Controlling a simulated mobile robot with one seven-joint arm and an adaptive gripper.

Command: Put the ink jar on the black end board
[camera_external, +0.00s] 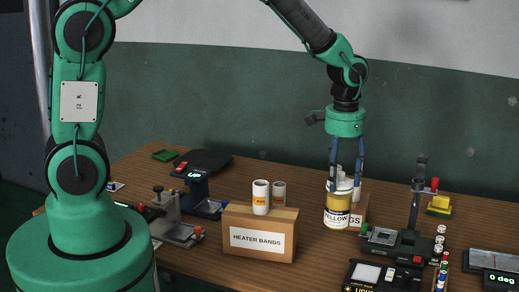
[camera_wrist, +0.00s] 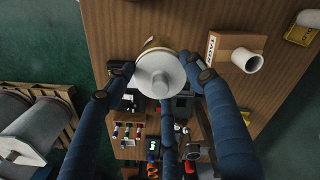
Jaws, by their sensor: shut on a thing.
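The ink jar (camera_external: 337,217) is a yellow jar with a white lid and a label reading "YELLOW". It is upright between the fingers of my gripper (camera_external: 346,180), which is shut on it. In the wrist view the jar's pale lid (camera_wrist: 160,74) fills the space between the fingertips of my gripper (camera_wrist: 158,68). I cannot tell whether its base touches the table or hangs just above it. A flat black rounded board (camera_external: 207,161) lies at the back left of the table; I cannot tell for sure that it is the black end board.
A box marked "HEATER BANDS" (camera_external: 260,235) stands left of the jar, with white cups (camera_external: 261,198) on it. Another cardboard box (camera_external: 359,210) is close behind the jar. A black device with a post (camera_external: 398,242) stands to the right. A small dark-blue machine (camera_external: 197,190) stands at the left.

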